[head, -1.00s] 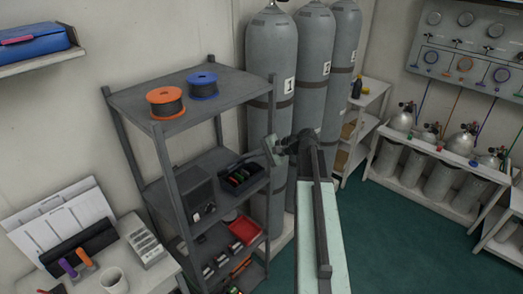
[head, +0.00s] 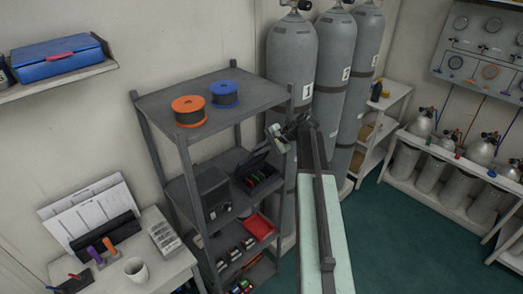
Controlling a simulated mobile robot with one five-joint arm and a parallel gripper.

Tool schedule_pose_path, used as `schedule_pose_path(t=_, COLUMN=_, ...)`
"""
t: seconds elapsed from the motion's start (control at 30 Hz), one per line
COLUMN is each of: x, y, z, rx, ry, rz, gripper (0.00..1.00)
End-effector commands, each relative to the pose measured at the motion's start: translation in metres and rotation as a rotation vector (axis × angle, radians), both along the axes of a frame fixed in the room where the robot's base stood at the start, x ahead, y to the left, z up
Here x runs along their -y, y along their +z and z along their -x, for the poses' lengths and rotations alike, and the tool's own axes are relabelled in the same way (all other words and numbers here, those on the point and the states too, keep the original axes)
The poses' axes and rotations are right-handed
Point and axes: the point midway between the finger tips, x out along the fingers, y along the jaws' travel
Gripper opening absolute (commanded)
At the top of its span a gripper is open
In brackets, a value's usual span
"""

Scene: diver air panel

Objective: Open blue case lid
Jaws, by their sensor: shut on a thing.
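The blue case (head: 60,60) lies on a wall shelf at the upper left of the head view. Its lid is down, and a small red-pink piece shows on its front side. My gripper (head: 277,137) is far to the right of the case, at the end of my outstretched arm. It appears in front of the grey rack's right rear area and the tall cylinders. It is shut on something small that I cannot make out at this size.
A grey rack (head: 250,95) stands between my gripper and the blue case, with an orange spool (head: 189,111) and a blue spool (head: 224,94) on top. A desk with a white mug (head: 136,269) is at lower left. Green floor is clear at right.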

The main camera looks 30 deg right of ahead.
Motion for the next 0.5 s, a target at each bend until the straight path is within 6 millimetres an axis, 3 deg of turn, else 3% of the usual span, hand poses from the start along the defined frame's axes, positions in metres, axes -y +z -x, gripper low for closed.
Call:
schedule_pose_path(t=0.23, x=-0.0007, y=-0.0002, z=0.0016, rx=-0.002, ry=0.003, rz=-0.002, gripper=0.00)
schedule_pose_path(t=0.33, x=-0.0001, y=-0.0002, z=0.0016, rx=-0.002, ry=0.002, rz=-0.002, gripper=0.29)
schedule_pose_path(t=0.5, x=0.0014, y=0.0000, z=0.0016, rx=-0.001, ry=-0.001, rz=-0.002, gripper=0.29)
